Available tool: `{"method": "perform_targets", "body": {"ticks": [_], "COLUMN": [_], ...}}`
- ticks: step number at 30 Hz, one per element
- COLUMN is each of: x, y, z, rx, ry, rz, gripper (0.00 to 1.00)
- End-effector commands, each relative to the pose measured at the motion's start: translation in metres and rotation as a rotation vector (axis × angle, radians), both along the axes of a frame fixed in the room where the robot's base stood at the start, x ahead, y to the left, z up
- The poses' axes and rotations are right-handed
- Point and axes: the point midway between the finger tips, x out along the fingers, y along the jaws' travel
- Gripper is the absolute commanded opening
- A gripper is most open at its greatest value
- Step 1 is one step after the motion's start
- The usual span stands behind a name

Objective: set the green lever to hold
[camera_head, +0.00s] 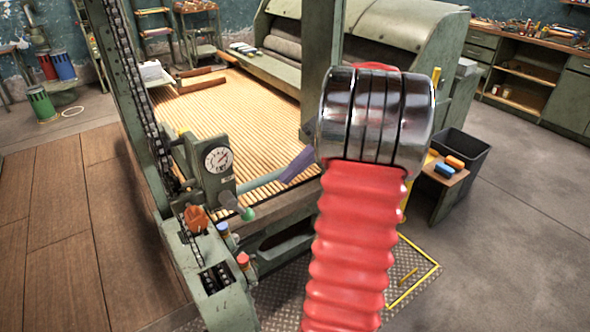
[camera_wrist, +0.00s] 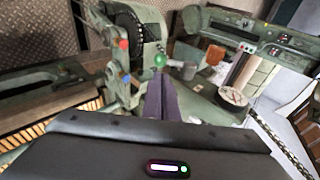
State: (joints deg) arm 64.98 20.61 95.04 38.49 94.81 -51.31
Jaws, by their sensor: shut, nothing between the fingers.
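The green lever (camera_head: 248,214) has a round green knob at the end of its arm, on the machine's control post. In the wrist view the green knob (camera_wrist: 160,60) lies just beyond my fingertips. My gripper (camera_head: 284,180) has purple fingers, pressed together and empty. In the head view it is to the right of the knob and higher in the picture, with a visible gap. The wrist view shows the shut fingers (camera_wrist: 161,82) pointing toward the knob. Contact cannot be made out. No readable hold mark shows. My red arm hides part of the machine.
A dial gauge (camera_head: 218,160) is above the lever. An orange knob (camera_head: 196,217), a blue knob (camera_head: 222,228) and a red knob (camera_head: 243,259) are close by. A chain (camera_head: 142,95) runs up the left post. A slatted bed (camera_head: 235,110) lies behind.

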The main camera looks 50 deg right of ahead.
Motion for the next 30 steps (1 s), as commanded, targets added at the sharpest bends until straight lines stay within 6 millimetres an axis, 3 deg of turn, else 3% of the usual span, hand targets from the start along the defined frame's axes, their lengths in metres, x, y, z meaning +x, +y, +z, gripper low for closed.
{"method": "perform_targets", "body": {"ticks": [18, 30], "x": [0.036, 0.041], "y": [0.060, 0.068], "z": [-0.063, -0.072], "rx": [0.002, 0.000], "ry": [0.002, 0.001], "rz": [0.002, -0.001], "gripper": [0.00, 0.00]}}
